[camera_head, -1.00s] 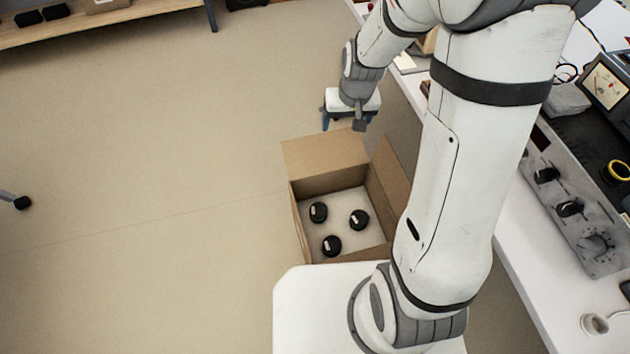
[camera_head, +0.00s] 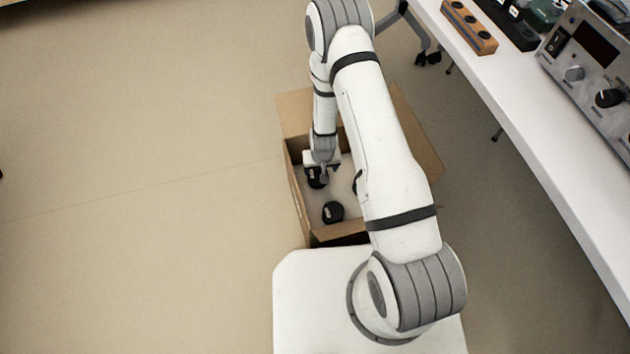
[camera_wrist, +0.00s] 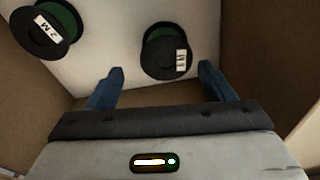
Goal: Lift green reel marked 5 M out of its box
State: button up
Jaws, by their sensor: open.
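An open cardboard box (camera_head: 297,202) holds black-flanged reels on a pale floor. My gripper (camera_head: 322,172) is down inside the box, over the back-left reel (camera_head: 315,181). In the wrist view my open fingers (camera_wrist: 159,84) point at a reel with a green core (camera_wrist: 166,52). That reel lies just beyond the fingertips, apart from them, between their lines. Its white label is turned sideways and hard to read. Another green-cored reel (camera_wrist: 45,28), labelled 2 M, lies to the left. A reel (camera_head: 333,212) sits at the box's front. One more is mostly hidden behind my arm.
The box flaps stand open at the back (camera_head: 294,112) and right (camera_head: 418,140). Box walls stand close on both sides of my gripper. A white bench (camera_head: 520,130) with instruments runs along the right. The floor at left is clear.

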aim_at(318, 174)
notch_tip(318, 174, down, 3)
jog(key=shift+w+a+b, duration=0.1)
jog(key=shift+w+b, duration=0.05)
jog(key=shift+b, duration=0.35)
jog(key=f+b, duration=0.1)
jog(key=f, duration=0.2)
jog(key=w+f+b, duration=0.1)
jog(key=shift+a+f+b, duration=0.35)
jog(key=shift+r, duration=0.1)
jog(key=shift+c, duration=0.4)
jog(key=c, duration=0.7)
jog(key=shift+r, duration=0.1)
notch_tip(318, 174, up, 12)
jog(key=p, duration=0.8)
jog(key=s+d+b, duration=0.1)
jog(key=s+d, duration=1)
jog(key=d, duration=0.3)
